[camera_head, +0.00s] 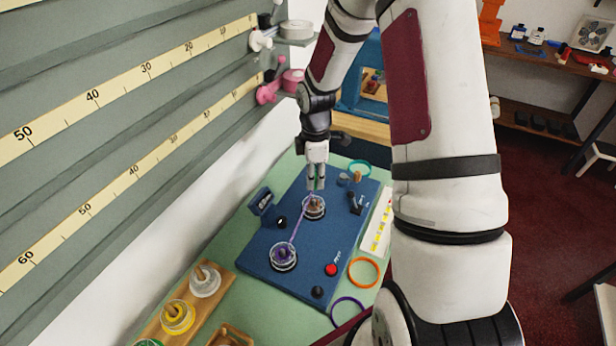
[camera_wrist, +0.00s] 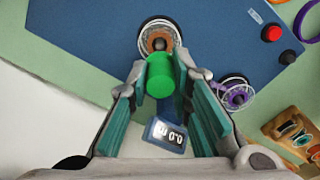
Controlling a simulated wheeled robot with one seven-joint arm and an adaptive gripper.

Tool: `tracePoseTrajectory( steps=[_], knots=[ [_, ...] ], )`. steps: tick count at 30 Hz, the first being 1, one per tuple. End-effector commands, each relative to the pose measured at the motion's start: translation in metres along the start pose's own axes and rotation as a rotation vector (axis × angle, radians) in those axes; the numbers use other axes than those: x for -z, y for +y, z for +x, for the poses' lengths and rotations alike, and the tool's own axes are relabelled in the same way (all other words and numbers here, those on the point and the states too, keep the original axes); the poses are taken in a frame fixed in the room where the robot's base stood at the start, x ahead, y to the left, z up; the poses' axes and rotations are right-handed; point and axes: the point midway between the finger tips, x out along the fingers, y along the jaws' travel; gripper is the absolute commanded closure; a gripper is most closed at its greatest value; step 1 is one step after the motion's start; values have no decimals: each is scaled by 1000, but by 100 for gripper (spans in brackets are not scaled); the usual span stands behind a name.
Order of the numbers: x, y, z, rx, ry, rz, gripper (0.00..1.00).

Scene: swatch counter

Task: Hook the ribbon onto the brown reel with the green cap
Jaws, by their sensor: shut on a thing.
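My gripper (camera_head: 316,188) is above the brown reel (camera_head: 314,207) on the blue board (camera_head: 258,238). In the wrist view, the green cap (camera_wrist: 160,76), a plain cylinder, sits between my fingers, which are shut on it. The brown reel (camera_wrist: 157,38) shows just beyond the cap, with its post partly hidden. The purple ribbon (camera_head: 299,222) runs from the purple reel (camera_head: 284,256) up to the brown reel, close under my fingertips. I cannot tell whether its end is on the reel. The purple reel also shows in the wrist view (camera_wrist: 237,95), right of my fingers.
A display box (camera_head: 262,201) stands at the board's left edge. A red button (camera_head: 331,269) and a black knob (camera_head: 317,292) sit near its front. An orange ring (camera_head: 363,272) lies to the right. A wooden rack (camera_head: 165,341) with spools is at front left.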

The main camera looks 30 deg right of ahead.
Motion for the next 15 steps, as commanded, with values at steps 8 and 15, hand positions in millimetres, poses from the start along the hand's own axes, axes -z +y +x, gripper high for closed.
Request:
tracePoseTrajectory(
  steps=[8,15],
  knots=[
    [2,2,31,1,0,-1,91],
    [1,1,45,1,0,0,91]
  ],
)
